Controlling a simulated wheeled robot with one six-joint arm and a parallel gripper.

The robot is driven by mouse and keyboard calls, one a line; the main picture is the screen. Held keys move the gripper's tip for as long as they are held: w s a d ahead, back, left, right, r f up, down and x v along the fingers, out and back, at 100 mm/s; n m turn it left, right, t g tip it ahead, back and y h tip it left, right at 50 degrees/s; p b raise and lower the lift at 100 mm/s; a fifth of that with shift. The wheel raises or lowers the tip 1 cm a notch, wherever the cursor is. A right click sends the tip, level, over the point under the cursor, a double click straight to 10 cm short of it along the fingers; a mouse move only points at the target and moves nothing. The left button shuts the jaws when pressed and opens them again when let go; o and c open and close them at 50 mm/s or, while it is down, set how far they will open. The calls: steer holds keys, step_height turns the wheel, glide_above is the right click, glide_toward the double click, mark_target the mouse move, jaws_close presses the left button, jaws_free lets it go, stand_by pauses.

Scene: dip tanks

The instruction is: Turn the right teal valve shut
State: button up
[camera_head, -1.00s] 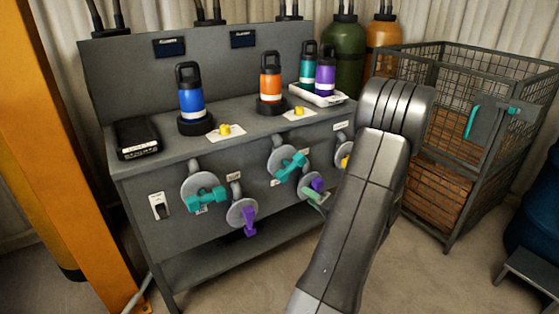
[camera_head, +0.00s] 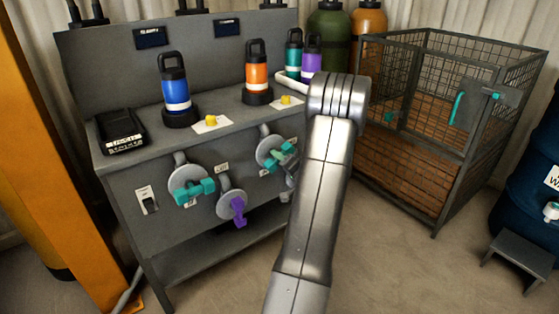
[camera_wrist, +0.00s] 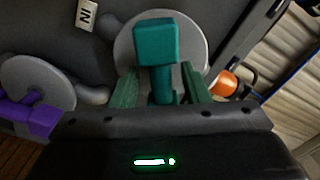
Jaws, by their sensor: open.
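The right teal valve (camera_head: 272,151) is on the bench's front panel, with a round grey disc behind its teal handle. In the wrist view its teal handle (camera_wrist: 157,42) fills the upper middle. My gripper (camera_wrist: 160,88) is open, with one green finger on each side of the handle's lower part. I cannot tell whether the fingers touch it. In the head view my gripper (camera_head: 288,162) is at the valve's right side, partly hidden by my arm. The left teal valve (camera_head: 190,190) is further left on the same panel.
A purple valve (camera_head: 237,208) sits between the teal valves, lower down; a purple handle (camera_wrist: 28,118) shows at the wrist view's left. Blue (camera_head: 175,88) and orange (camera_head: 257,75) bottles stand on the bench top (camera_head: 150,150). A wire cage (camera_head: 440,135) stands right, with open floor before it.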

steer(key=shift+w+a, duration=0.2)
steer(key=shift+w, duration=0.05)
jaws_close()
steer(key=shift+f+m+b, duration=0.1)
steer(key=shift+m+b, duration=0.8)
steer(key=shift+m, duration=0.1)
steer(key=shift+m+b, duration=0.75)
steer(key=shift+m, duration=1.15)
steer(key=shift+r, duration=0.2)
